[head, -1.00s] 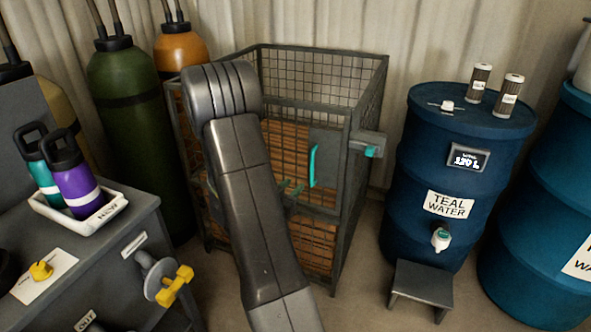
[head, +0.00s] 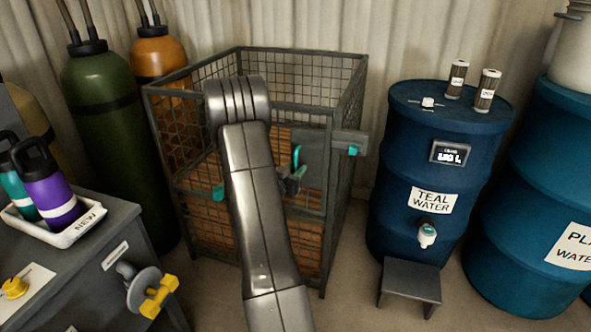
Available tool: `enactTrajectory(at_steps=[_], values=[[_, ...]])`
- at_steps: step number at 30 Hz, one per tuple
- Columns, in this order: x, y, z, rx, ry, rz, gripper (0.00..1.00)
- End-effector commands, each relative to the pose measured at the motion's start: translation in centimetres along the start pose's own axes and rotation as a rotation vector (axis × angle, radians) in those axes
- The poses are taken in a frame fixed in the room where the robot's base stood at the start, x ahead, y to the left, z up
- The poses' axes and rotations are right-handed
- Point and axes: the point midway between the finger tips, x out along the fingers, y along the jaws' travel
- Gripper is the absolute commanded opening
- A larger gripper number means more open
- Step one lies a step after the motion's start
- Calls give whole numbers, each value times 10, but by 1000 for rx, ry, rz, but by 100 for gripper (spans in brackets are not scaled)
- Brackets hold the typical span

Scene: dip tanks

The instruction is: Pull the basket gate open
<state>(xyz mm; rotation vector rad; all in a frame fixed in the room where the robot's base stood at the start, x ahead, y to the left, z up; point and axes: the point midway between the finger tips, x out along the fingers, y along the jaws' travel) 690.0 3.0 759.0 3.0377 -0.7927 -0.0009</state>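The basket (head: 352,95) is a tall dark wire-mesh cage in the middle of the head view. Its front gate carries a grey plate (head: 313,150) with an upright teal handle (head: 297,156). The gate appears to sit in line with the basket's front, though my arm hides much of it. My gripper (head: 291,181) is at the lower part of the handle, partly hidden behind my arm. It is too small and covered to tell whether its fingers are open or closed on the handle. A teal-tipped latch (head: 353,150) sticks out at the basket's right front corner.
Wooden-looking slats (head: 212,222) show inside the basket. A blue teal-water drum (head: 400,190) stands to the right, with a small stool (head: 410,281) before it. A grey bench (head: 75,265) with a bottle tray (head: 75,232) is at left; gas cylinders (head: 105,150) stand behind.

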Motion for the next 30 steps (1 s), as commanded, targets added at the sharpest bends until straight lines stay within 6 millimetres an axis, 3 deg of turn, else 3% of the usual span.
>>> enactTrajectory(at_steps=[11, 16, 25, 30], values=[[6, 0, 0, 0, 0, 0, 32], [6, 0, 0, 0, 0, 0, 0], [4, 0, 0, 0, -1, 6, 0], [-7, 2, 0, 1, -1, 40, 0]])
